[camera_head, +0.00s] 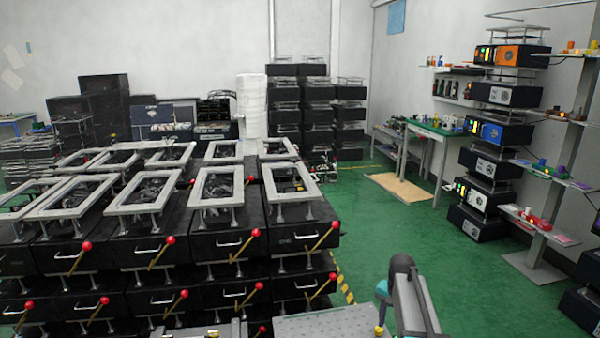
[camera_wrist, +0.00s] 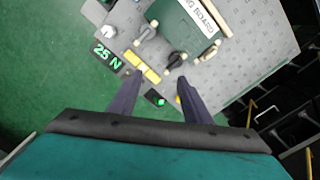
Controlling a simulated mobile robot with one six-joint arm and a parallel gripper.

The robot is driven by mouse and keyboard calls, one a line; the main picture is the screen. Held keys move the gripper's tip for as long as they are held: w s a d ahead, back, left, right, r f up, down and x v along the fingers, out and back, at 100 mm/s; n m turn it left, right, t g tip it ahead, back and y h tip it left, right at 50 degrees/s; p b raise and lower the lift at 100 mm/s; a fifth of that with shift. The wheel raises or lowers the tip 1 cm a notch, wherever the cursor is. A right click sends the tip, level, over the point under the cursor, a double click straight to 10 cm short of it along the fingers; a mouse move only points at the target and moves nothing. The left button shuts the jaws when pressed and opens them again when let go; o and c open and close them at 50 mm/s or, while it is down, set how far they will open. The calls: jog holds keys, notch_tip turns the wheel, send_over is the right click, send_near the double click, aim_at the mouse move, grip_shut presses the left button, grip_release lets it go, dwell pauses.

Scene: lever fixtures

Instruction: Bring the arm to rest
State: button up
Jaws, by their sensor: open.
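My gripper (camera_wrist: 157,80) shows in the wrist view with its two dark fingers apart and nothing visible between them. Its fingers point at the edge of a grey perforated board (camera_wrist: 235,70); I cannot tell how far above it they are. Near the fingertips are yellow blocks (camera_wrist: 138,66), a black lever knob (camera_wrist: 175,61) and a green-lit button (camera_wrist: 160,102). In the head view my arm (camera_head: 408,295) shows at the bottom, right of a grey perforated plate (camera_head: 325,323); the gripper cannot be made out there.
Stacked black units with red-knobbed levers (camera_head: 160,250) fill the left. Green floor (camera_head: 400,235) is open toward the right-hand shelves (camera_head: 540,235).

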jog(key=s+a+f+n, duration=0.45)
jog(key=s+a, duration=0.25)
jog(key=s, duration=0.3)
jog(key=s+a+f+n, duration=0.4)
jog(key=s+a+f, duration=0.2)
jog(key=s, duration=0.4)
jog(key=s+f+g+b, duration=0.1)
jog(key=s+f, duration=0.2)
jog(key=f, duration=0.2)
jog(key=s+f+g+b, duration=0.1)
jog(key=s+f, duration=0.3)
jog(key=s+f+b, duration=0.2)
jog(key=s+f, duration=0.2)
jog(key=f, duration=0.1)
jog(key=shift+s+f+g, duration=0.15)
jog(key=shift+f+g, duration=0.2)
jog(key=shift+g, duration=0.05)
jog(key=s+f+g+b, duration=0.2)
jog(key=s+f+b, duration=0.1)
jog(key=s+f, duration=0.7)
jog(key=s, duration=0.3)
jog(key=shift+g, duration=0.3)
